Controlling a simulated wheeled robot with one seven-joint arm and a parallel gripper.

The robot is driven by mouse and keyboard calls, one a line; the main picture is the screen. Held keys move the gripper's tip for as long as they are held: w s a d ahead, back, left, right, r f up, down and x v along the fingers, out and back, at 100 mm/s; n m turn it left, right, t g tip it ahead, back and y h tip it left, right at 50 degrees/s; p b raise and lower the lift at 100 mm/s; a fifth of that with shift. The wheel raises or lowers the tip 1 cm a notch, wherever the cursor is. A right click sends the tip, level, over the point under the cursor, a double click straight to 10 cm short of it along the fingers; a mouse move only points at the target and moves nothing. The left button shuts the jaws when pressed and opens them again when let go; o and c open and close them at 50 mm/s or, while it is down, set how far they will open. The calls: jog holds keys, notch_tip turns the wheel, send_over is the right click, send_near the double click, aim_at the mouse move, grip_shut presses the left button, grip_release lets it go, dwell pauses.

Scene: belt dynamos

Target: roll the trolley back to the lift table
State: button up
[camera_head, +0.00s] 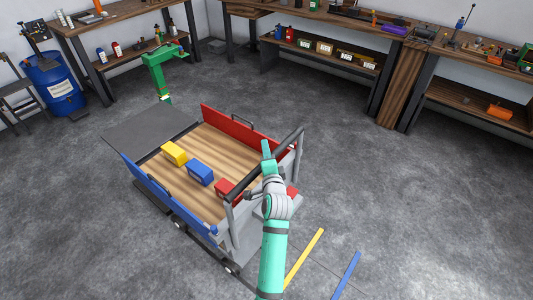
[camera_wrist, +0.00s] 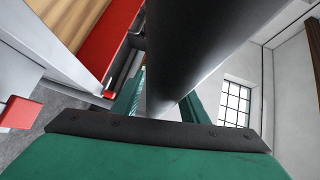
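The trolley (camera_head: 208,137) stands mid-floor with a wooden deck, a red side board (camera_head: 240,132) and a blue side board (camera_head: 160,194). A yellow block (camera_head: 174,152), a blue block (camera_head: 201,171) and a red block (camera_head: 226,188) lie on it. Its black push bar (camera_head: 290,143) is at the near right end. My gripper (camera_head: 267,158) is at the bar. In the wrist view the bar (camera_wrist: 200,45) passes between the green fingers, which sit close on both sides. A dark grey flat top (camera_head: 150,132), seemingly the lift table, lies at the trolley's far left end; I cannot tell whether they touch.
A green post (camera_head: 158,72) stands behind the grey top. Workbenches (camera_head: 340,65) line the back wall, and a blue drum (camera_head: 55,85) is at the left. Yellow (camera_head: 304,258) and blue (camera_head: 346,274) strips mark the floor in front. Floor to the right is clear.

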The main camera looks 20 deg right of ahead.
jog(key=v, duration=1.1)
jog(key=shift+w+d+f, duration=0.1)
jog(key=shift+w, duration=0.05)
dwell(0.3)
